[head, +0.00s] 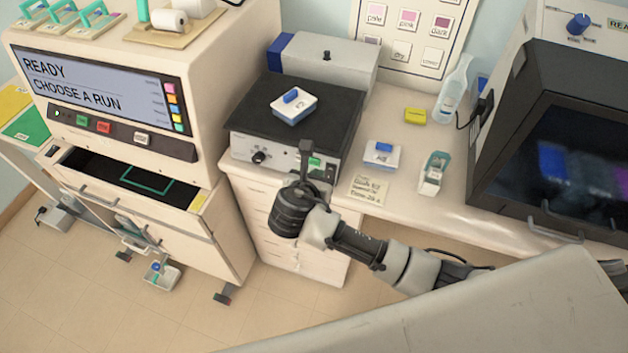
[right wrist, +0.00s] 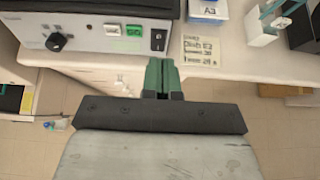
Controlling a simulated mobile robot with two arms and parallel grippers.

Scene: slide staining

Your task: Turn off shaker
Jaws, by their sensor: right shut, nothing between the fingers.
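The shaker (head: 250,120) is a flat unit with a black top and a pale front panel, on the bench in the head view. My right gripper (head: 304,147) is shut and empty in front of the panel. Its green fingertips (right wrist: 161,66) appear just below the switch; contact cannot be told. My left gripper is not in view.
Right of the shaker are a note card (head: 368,188), a blue-and-white box (head: 382,155) and a white-and-green holder (head: 434,172). A grey box (head: 330,68) stands behind. The staining machine (head: 100,100) has an open drawer at left. A dark-windowed cabinet (head: 560,130) stands right.

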